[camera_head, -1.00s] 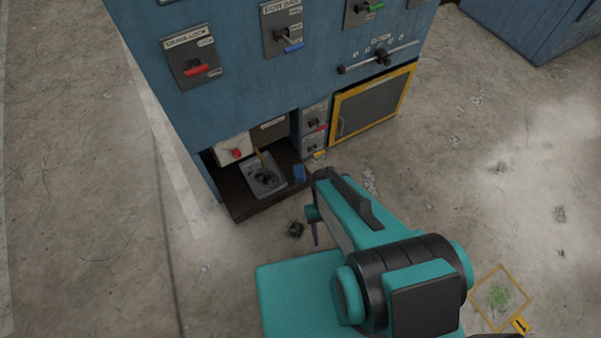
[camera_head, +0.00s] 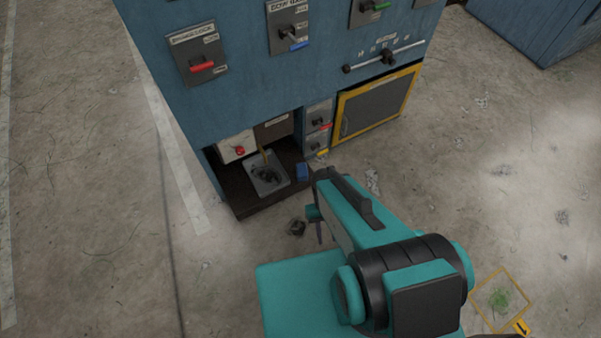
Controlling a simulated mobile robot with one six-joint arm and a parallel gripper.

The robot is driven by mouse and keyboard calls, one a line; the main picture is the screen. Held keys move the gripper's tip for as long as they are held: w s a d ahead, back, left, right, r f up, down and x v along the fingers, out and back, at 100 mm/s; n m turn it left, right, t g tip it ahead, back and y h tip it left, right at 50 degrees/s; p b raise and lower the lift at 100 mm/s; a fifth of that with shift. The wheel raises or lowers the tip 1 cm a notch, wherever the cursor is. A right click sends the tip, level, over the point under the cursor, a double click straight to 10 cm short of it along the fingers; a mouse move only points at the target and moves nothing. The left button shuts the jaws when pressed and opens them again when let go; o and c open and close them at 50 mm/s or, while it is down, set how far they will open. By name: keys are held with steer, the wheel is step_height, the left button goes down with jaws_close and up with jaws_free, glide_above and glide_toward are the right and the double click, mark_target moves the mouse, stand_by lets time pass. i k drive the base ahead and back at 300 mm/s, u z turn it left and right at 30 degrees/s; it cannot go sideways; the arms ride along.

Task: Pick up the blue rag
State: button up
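A small blue item (camera_head: 302,172), which looks like the blue rag, sits at the right front edge of the dark shelf in the cabinet's low opening. It is too small to make out its folds. My teal and black arm reaches in from the bottom right. Only a small part of my gripper (camera_head: 319,232) shows, below and slightly right of the blue item in the picture and apart from it. The arm hides most of it, so its fingers cannot be read.
The blue cabinet (camera_head: 255,95) carries several switches and a yellow-framed door (camera_head: 376,104). On its dark shelf (camera_head: 251,207) sits a grey tray-like part (camera_head: 267,182). A dark lump (camera_head: 297,227) lies on the floor in front. Concrete floor (camera_head: 90,210) is open at left.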

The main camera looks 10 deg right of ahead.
mark_target(302, 170)
steer(key=u, duration=4.05)
steer(key=i, duration=0.1)
steer(key=z, duration=2.65)
steer(key=k, duration=0.2)
steer(key=u, duration=1.95)
steer(key=k, duration=1.6)
steer(key=u, duration=0.1)
